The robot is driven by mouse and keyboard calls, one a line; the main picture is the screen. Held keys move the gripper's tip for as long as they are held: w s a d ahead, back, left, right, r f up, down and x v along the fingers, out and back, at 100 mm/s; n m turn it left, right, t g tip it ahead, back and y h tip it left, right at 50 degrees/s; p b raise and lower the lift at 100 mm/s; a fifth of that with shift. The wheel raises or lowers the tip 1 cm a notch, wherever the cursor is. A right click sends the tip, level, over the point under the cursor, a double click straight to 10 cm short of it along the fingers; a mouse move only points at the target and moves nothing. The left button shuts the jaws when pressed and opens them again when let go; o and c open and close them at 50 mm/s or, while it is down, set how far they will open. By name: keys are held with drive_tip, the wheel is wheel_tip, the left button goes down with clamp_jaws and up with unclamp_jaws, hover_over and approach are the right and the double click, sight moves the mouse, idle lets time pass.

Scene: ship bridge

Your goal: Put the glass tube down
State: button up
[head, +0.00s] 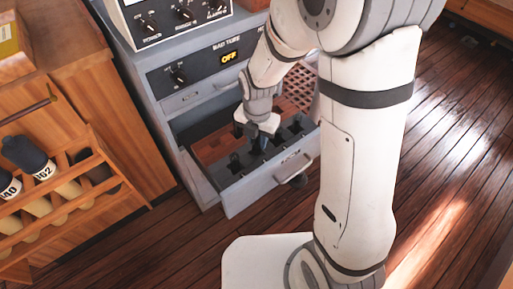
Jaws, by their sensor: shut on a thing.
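My gripper (258,142) points down into the open grey drawer (262,186) of the console. It is shut, and the glass tube in it is too small and too hidden by the fingers to make out clearly. The drawer holds a reddish-brown wooden insert (213,147) and several dark slots or clips. The fingertips are low, among these dark slots. I cannot tell whether the tube touches the drawer.
The grey console (190,75) with knobs and a lit "OFF" display rises behind the drawer. A wooden rack (75,215) with dark-capped, numbered rolls stands at the left. Wooden floor is clear in front and at the right.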

sight(257, 147)
drive_tip(key=shift+f+b, duration=0.3)
drive_tip(key=shift+f, duration=1.55)
drive_tip(key=shift+f, duration=0.1)
drive_tip(key=shift+f, duration=0.15)
drive_tip(key=o, duration=1)
